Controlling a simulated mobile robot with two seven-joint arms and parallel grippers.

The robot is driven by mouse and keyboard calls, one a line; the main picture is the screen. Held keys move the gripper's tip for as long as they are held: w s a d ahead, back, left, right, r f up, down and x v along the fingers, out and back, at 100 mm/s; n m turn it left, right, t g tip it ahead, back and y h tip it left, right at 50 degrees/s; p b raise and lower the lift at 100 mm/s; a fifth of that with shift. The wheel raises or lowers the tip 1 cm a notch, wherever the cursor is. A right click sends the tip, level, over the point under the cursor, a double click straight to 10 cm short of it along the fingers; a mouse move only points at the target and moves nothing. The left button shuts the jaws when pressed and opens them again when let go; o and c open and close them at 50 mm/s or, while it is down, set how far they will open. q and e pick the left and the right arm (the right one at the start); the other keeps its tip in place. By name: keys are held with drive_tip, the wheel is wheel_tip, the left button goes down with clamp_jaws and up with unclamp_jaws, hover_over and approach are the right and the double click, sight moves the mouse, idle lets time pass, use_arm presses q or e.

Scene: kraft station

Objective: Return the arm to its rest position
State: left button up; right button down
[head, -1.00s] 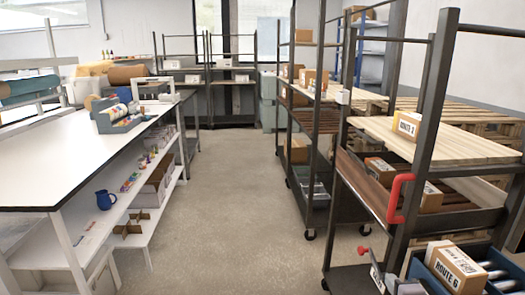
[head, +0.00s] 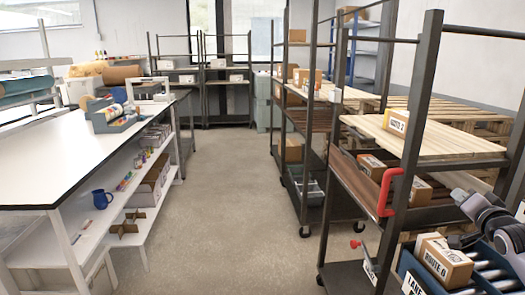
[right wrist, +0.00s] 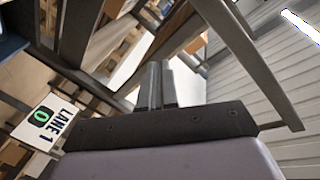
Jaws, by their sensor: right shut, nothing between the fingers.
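My left arm and left gripper are not in the head view.
The rack has a red handle (head: 389,193) and a wooden shelf (head: 440,140). A LANE 1 card (right wrist: 47,121) shows in the wrist view. The aisle floor (head: 225,220) is clear.

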drive_tip(key=s+a+f+n+g+y, duration=0.1)
drive_tip(key=s+a+f+n, duration=0.5)
drive_tip(key=f, duration=0.4)
drive_tip(key=s+a+f+n+g+y, duration=0.1)
drive_tip(key=s+a+f+n, duration=0.3)
drive_tip(key=a+f+n, duration=0.5)
drive_tip(key=s+a+f+m+g+y, duration=0.1)
drive_tip(key=s+a+f, duration=0.3)
drive_tip(key=s, duration=0.4)
drive_tip(key=s+a+f+m+g+y, duration=0.1)
drive_tip(key=s+a+f, duration=0.4)
drive_tip(key=s, duration=0.3)
drive_tip(key=s+a+f+g+y, duration=0.1)
drive_tip(key=s+a+f, duration=0.3)
drive_tip(key=s, duration=0.5)
drive_tip(key=shift+a+f+m+g, duration=0.4)
drive_tip(key=shift+a+g, duration=0.2)
drive_tip(key=shift+a, duration=0.5)
